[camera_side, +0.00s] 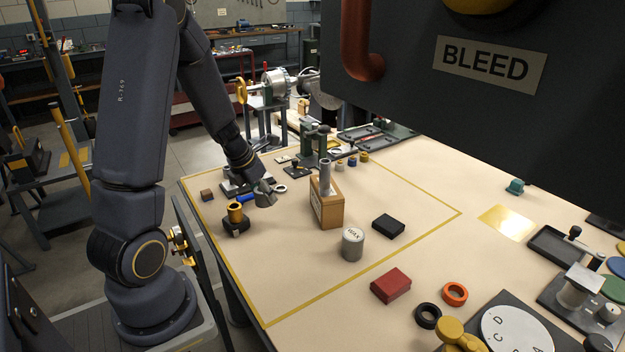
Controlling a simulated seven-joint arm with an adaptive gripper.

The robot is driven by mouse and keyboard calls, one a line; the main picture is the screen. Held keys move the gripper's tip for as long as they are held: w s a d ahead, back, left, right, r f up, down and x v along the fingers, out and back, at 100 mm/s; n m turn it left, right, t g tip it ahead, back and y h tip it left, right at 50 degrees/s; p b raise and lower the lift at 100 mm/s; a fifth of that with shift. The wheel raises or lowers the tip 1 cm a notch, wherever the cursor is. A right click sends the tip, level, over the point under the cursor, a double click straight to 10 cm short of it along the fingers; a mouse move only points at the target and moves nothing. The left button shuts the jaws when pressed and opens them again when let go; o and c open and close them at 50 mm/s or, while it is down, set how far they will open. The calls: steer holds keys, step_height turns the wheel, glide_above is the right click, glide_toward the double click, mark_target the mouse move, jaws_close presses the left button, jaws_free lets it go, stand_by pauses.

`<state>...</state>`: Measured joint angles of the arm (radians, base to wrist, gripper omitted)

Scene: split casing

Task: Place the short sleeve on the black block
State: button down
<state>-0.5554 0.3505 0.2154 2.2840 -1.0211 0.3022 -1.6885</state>
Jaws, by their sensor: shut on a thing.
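My gripper (262,186) is at the left of the marked table area, left of the wooden box. It is shut on a small grey piece (265,199) that looks like the short sleeve. The fingers and the piece are small and blend together, so the exact grip is hard to make out. The black block (388,226) lies flat on the table to the right of the wooden box, with nothing on top of it. My gripper is well apart from the block, to its left.
A wooden box (328,211) with a tall grey cylinder (325,175) stands between my gripper and the block. A grey lidded jar (352,245) stands left of the block, and a red box (390,286) in front.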

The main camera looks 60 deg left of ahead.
steer(key=w+d+r+m, duration=0.1)
steer(key=w+d, duration=0.2)
steer(key=w, duration=0.4)
steer(key=w+d+r+m, duration=0.1)
steer(key=w+d, duration=0.1)
steer(key=w, duration=0.4)
steer(key=w+d+m+h, duration=0.25)
steer(key=w+d, duration=0.35)
steer(key=d, duration=0.5)
glide_toward(393, 221)
steer(key=shift+w+d+f+m, duration=0.5)
steer(key=shift+w+f, duration=0.2)
steer(key=shift+f, duration=0.15)
steer(key=shift+w+f, duration=0.4)
steer(key=shift+f, duration=1.45)
